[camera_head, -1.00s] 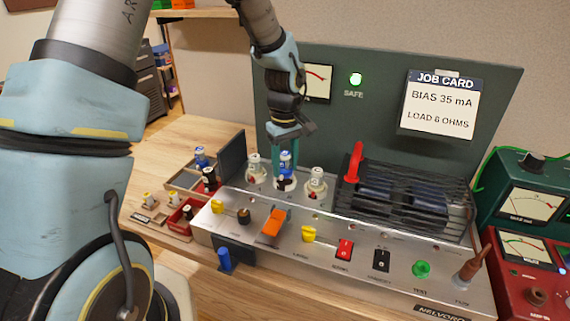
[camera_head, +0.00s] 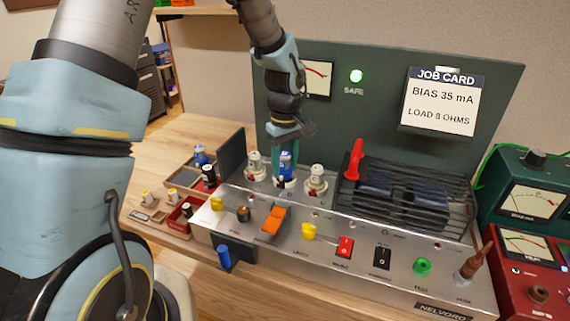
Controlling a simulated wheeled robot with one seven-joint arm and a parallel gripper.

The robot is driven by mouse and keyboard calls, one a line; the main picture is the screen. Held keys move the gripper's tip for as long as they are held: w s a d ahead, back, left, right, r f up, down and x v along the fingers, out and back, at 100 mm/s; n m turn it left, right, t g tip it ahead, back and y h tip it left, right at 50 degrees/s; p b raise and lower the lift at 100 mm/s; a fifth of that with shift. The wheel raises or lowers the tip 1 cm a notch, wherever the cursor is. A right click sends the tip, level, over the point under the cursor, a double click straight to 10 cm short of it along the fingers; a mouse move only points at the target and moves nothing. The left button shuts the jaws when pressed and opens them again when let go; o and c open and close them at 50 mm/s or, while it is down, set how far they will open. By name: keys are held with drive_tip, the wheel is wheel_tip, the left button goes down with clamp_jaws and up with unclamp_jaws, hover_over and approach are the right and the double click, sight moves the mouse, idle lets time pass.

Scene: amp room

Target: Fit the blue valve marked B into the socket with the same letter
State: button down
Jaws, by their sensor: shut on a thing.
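The blue valve (camera_head: 287,164) stands upright at the middle socket (camera_head: 283,183) of the row on the metal chassis. My gripper (camera_head: 286,158) points down from above and is shut on it. Its fingers cover part of the valve, and I cannot read the letter or tell whether the valve is fully seated. A clear valve with a pale top (camera_head: 255,166) stands in the left socket. Another similar valve (camera_head: 316,180) stands in the right socket.
A wooden tray (camera_head: 180,180) at the left holds another blue valve (camera_head: 201,156) and a black one (camera_head: 208,176). A black cage (camera_head: 410,200) with a red lever (camera_head: 354,160) stands right of the sockets. A green panel (camera_head: 340,110) rises behind.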

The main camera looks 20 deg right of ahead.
drive_tip(key=shift+f+b, duration=0.3)
drive_tip(key=shift+f, duration=0.15)
drive_tip(key=shift+c, duration=1.3)
unclamp_jaws()
drive_tip(key=shift+r, duration=0.1)
wheel_tip(320, 180, up, 11)
drive_tip(key=shift+f+b, duration=0.2)
drive_tip(key=shift+b, duration=0.65)
